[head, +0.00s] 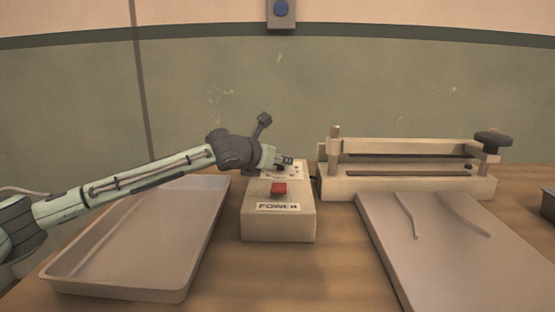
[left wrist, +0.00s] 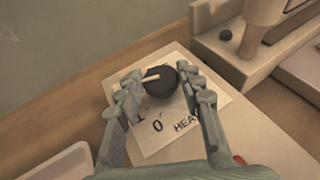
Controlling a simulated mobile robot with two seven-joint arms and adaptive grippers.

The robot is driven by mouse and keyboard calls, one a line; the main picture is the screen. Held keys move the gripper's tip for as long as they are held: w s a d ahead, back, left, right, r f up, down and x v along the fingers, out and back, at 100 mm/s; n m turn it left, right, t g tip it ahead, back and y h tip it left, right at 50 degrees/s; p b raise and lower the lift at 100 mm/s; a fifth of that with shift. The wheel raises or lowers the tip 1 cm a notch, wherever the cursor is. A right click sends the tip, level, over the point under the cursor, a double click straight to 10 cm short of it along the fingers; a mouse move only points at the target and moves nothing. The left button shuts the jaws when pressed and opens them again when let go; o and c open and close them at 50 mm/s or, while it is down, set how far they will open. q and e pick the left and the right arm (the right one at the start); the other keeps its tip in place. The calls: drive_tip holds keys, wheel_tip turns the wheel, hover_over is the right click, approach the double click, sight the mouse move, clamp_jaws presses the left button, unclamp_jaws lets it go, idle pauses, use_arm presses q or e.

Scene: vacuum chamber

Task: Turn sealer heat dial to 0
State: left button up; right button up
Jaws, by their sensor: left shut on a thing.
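The sealer's control box (head: 279,222) stands on the bench, with a red switch (head: 278,188) and a label reading POWER on it. In the left wrist view the black round heat dial (left wrist: 161,82) has a light pointer line aimed left. Below it the white label (left wrist: 178,132) shows a 0 and the letters HEA. My left gripper (head: 287,161) reaches over the back of the box from the left. Its two fingers (left wrist: 162,88) are shut on the dial, one on each side. In the head view the gripper hides the dial. My right gripper is not in view.
An empty shallow tray (head: 75,262) lies left of the box, under my left arm. The sealer bar unit (head: 400,188) with a black knob (head: 493,140) stands at the right. A flat board (head: 440,270) with two thin strips lies in front of it.

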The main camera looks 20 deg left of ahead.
use_arm(q)
drive_tip(key=n+y, duration=0.3)
drive_tip(key=shift+d+r+y, duration=0.1)
drive_tip(key=shift+d+y, duration=0.2)
drive_tip(key=shift+d, duration=0.1)
drive_tip(key=n+y, duration=0.2)
drive_tip(key=n+g+y, duration=0.1)
drive_tip(key=n+y, duration=0.1)
drive_tip(key=shift+w+d, duration=0.1)
drive_tip(key=shift+d, duration=0.1)
drive_tip(key=n+g+y, duration=0.1)
drive_tip(key=y, duration=0.1)
drive_tip(key=n+g+y, duration=0.1)
drive_tip(key=n, duration=0.1)
drive_tip(key=shift+w+d+n+y, duration=0.15)
drive_tip(key=shift+n+y, duration=0.15)
drive_tip(key=shift+y, duration=0.1)
drive_tip(key=shift+w+n+g+y, duration=0.15)
drive_tip(key=shift+n+g+y, duration=1.05)
drive_tip(key=shift+n+g, duration=0.45)
drive_tip(key=shift+g, duration=0.25)
